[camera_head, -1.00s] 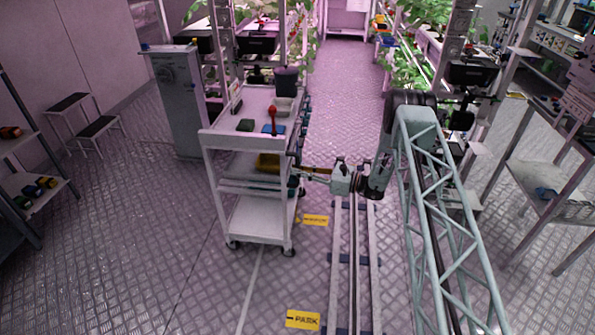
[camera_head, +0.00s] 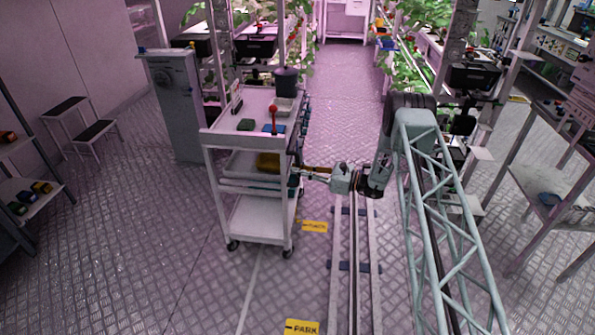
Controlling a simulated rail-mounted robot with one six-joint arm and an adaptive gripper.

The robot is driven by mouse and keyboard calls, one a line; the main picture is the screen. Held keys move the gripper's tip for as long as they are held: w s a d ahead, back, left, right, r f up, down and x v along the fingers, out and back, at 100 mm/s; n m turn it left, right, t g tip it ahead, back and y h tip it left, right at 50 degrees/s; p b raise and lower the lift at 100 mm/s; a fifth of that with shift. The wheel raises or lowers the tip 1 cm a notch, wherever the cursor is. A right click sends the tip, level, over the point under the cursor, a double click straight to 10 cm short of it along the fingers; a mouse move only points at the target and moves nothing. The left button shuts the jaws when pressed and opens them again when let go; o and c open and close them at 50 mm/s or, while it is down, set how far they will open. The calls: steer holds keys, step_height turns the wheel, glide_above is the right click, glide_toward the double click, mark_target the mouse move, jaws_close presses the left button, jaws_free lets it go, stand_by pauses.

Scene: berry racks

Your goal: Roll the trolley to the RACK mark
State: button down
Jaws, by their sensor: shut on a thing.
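The white trolley (camera_head: 246,147) stands upright on wheels left of the floor rails, with several items on its top and a yellow thing on its middle shelf. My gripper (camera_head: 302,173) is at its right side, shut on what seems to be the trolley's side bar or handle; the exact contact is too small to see. A yellow floor mark (camera_head: 314,226) lies just right of the trolley's near wheels, its lettering unclear. Another yellow mark reading PARK (camera_head: 302,327) lies nearer, at the bottom edge. I cannot make out a mark reading RACK.
A grey cabinet (camera_head: 176,105) stands close to the trolley's far left, beside plant racks. A step stool (camera_head: 90,134) is at the left wall. Shelves (camera_head: 30,185) stand at the left edge. The aisle (camera_head: 341,90) ahead between the plant racks is clear.

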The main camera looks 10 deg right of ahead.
steer(key=c, duration=2.7)
jaws_free()
steer(key=shift+s, duration=0.1)
steer(key=shift+v, duration=6)
steer(key=shift+r, duration=0.1)
